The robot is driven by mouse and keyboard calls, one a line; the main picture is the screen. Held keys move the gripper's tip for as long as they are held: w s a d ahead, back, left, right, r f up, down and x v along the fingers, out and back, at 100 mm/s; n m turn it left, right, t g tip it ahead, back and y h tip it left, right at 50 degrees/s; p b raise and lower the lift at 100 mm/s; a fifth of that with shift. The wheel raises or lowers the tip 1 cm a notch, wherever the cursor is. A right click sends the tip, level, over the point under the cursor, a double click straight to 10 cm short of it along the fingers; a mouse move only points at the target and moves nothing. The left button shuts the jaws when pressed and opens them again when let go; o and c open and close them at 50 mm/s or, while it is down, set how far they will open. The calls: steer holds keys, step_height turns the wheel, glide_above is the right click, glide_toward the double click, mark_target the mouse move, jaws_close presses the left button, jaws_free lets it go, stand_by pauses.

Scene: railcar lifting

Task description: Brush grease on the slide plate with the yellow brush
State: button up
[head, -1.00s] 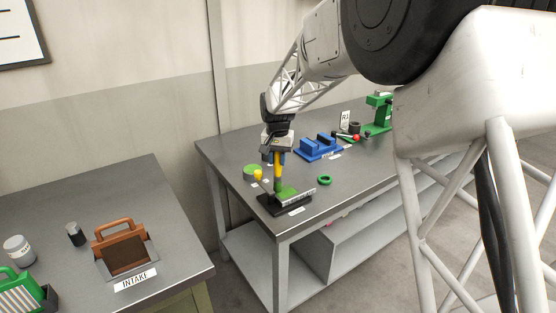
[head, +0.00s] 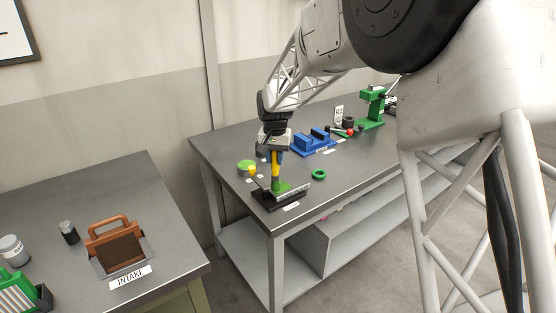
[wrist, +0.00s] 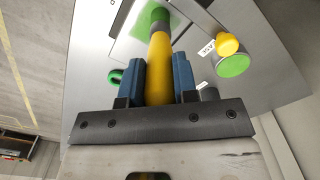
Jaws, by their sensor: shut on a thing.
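My gripper (head: 274,153) is shut on the yellow brush (head: 275,165). In the wrist view its blue fingers (wrist: 160,75) sit on either side of the yellow handle (wrist: 159,65). The brush stands nearly upright with its tip down at the slide plate (head: 298,190), which lies on a black base (head: 265,198) near the bench's front corner. A green patch (head: 285,186) covers part of the plate around the brush tip; it also shows in the wrist view (wrist: 143,22). I cannot tell whether the tip presses on the plate.
Left of the plate stands a green-topped round item (head: 246,165) with a yellow knob (head: 252,171) beside it. A green ring (head: 319,174) lies to the right. A blue block fixture (head: 315,142) and a green stand (head: 374,105) are farther back. The intake table (head: 60,200) is separate.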

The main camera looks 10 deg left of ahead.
steer(key=shift+w+a+r, duration=0.15)
steer(key=shift+w+a, duration=0.6)
steer(key=shift+w, duration=0.35)
steer(key=shift+s+d+f, duration=0.2)
steer(key=shift+d, duration=0.5)
steer(key=shift+s+d, duration=0.55)
steer(key=shift+d, duration=2.05)
steer(key=shift+w+a, duration=2.2)
steer(key=shift+a, duration=0.1)
step_height(320, 180, up, 8)
